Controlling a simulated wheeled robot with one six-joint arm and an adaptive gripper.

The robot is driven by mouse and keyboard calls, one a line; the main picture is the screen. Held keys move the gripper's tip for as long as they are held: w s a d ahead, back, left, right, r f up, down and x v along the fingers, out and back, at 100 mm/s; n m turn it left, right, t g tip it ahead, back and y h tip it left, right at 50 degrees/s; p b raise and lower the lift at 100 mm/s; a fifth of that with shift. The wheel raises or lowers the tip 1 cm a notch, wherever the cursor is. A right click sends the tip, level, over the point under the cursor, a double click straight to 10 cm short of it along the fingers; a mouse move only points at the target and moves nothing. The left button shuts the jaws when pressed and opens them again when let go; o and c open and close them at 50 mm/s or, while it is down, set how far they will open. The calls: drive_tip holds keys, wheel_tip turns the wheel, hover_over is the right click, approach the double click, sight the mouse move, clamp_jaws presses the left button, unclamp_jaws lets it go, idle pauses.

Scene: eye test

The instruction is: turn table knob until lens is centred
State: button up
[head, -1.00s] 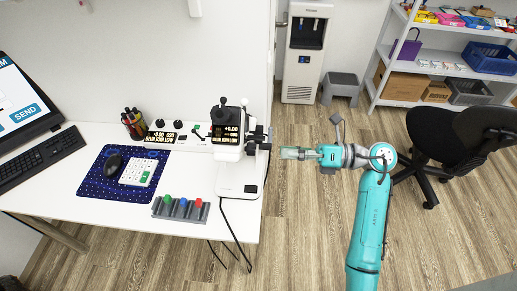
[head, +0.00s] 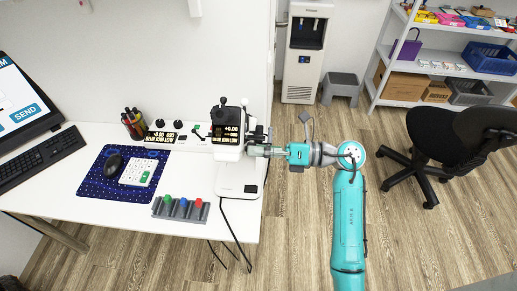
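A white and black eye instrument (head: 228,150) with a small lit display stands at the right end of the white table. Dark knobs (head: 262,133) stick out from its right side. My gripper (head: 256,150) reaches in from the right, level, with its fingertips at the instrument's right side just below these knobs. The fingers cover part of that side, and a knob between them cannot be made out. Whether the fingers are open or shut, or touch anything, is too small to tell. The lens cannot be made out in this view.
The white table (head: 120,225) also holds a rack with green, blue and red-topped pieces (head: 181,208), a blue mat (head: 97,187), a keyboard (head: 35,160) and a pen holder (head: 133,123). An office chair (head: 450,140) stands at right. Floor beside my arm is clear.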

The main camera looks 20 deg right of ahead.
clamp_jaws()
drive_tip(key=shift+m, duration=1)
drive_tip(key=o, duration=0.6)
unclamp_jaws()
drive_tip(key=shift+o, duration=0.2)
drive_tip(key=shift+d, duration=0.1)
drive_tip(key=v, duration=1.1)
drive_tip(key=shift+s+d, duration=0.2)
drive_tip(key=shift+d, duration=0.15)
